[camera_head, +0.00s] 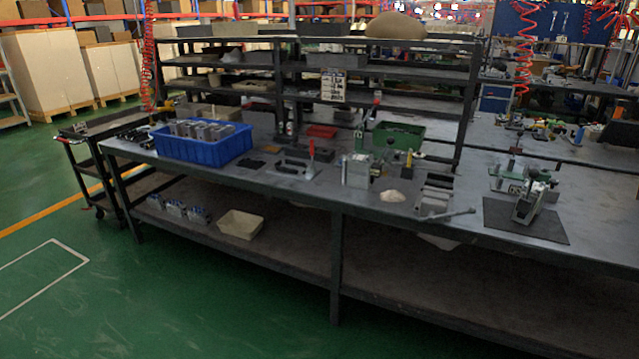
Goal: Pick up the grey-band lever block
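I cannot tell a grey band on any block at this size. A metal valve block (357,172) with fittings on top stands upright near the middle of the workbench. A tilted metal block (529,203) stands on a dark mat (550,228) at the right, with a green-and-metal fixture (520,172) behind it. A red upright lever (312,150) rises from a low metal fixture (296,167) left of the middle. Several grey blocks sit in a blue crate (185,153) at the left; their details are too small to read. Neither of my grippers is in view.
The long workbench (270,182) has a lower shelf holding small blocks (175,208) and a beige tray (240,224). A green bin (400,134) and red tray (321,131) stand at the back. A dark cart (90,128) stands left. Green floor (170,310) in front is clear.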

